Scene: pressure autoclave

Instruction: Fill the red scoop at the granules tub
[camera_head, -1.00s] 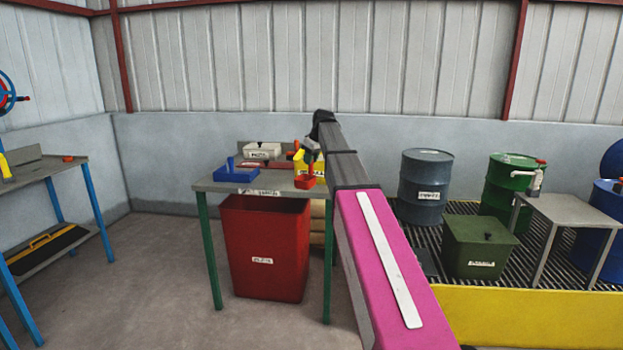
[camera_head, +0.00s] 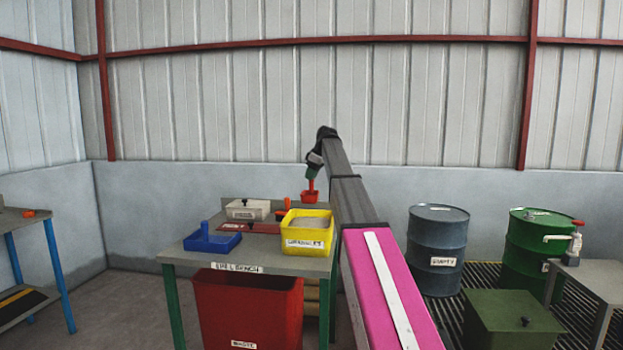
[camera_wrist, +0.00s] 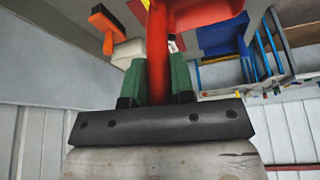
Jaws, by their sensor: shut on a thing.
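The red scoop (camera_head: 311,196) hangs below my gripper (camera_head: 313,176) in the head view, above and behind the bench. In the wrist view my gripper (camera_wrist: 158,82) has its green fingers shut on the scoop's red handle (camera_wrist: 157,50), and the scoop's bowl (camera_wrist: 203,14) is at the top of the picture. The yellow tub (camera_head: 307,249) stands on the right of the bench with grey granules (camera_head: 307,222) inside. The scoop is apart from the tub, beyond it in the head view. The inside of the scoop is hidden.
On the bench (camera_head: 262,261) are a blue tray (camera_head: 212,243), a white lidded box (camera_head: 248,209), a red flat thing (camera_head: 247,227) and an orange-handled tool (camera_head: 287,203). A red bin (camera_head: 248,310) stands underneath. A grey-blue drum (camera_head: 438,252) and a green drum (camera_head: 535,245) stand to the right.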

